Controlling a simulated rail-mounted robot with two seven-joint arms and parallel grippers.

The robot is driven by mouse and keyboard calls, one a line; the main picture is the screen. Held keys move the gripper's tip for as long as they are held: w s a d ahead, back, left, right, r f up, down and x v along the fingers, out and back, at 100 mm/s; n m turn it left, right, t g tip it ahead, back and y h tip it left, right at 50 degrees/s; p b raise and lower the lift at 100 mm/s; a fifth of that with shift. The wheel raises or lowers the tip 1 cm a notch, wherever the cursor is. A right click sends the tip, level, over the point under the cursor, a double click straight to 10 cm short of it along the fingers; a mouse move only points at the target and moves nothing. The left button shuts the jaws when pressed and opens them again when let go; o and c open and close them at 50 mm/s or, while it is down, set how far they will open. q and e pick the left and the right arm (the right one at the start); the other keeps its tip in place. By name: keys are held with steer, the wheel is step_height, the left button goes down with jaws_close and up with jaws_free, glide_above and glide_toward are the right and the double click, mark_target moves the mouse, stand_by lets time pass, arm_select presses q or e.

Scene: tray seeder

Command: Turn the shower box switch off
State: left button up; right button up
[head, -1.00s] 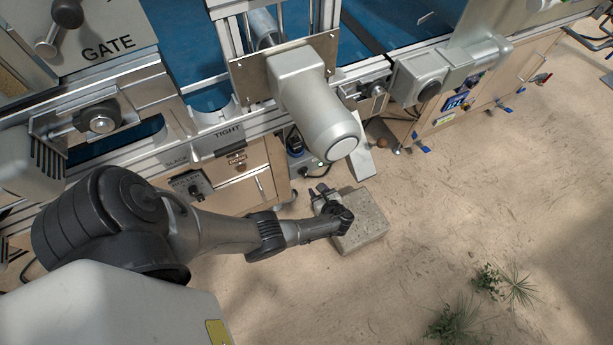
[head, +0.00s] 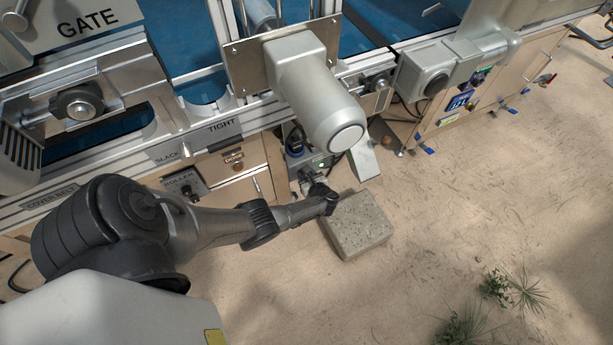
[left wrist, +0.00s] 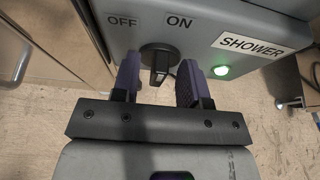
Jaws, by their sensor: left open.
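The grey shower box (left wrist: 225,15) carries a "SHOWER" label, OFF and ON marks and a lit green lamp (left wrist: 221,71) in the left wrist view. Its black rotary switch (left wrist: 160,62) sits below the OFF and ON marks, with its grip roughly upright; which mark it points to is hard to tell. My left gripper (left wrist: 159,76) is open, with one finger on each side of the switch; whether they touch it is unclear. In the head view my left gripper (head: 309,182) is at the front of the shower box (head: 318,161), hiding the switch. My right gripper is out of view.
A stone block (head: 358,225) lies on the floor beside my left wrist. A grey motor housing (head: 318,95) overhangs the box. A roller switch panel (head: 186,185) and wooden cabinet are to the left. Open sandy floor is at the right.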

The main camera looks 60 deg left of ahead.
arm_select(q)
steer(key=shift+c, duration=0.4)
jaws_close()
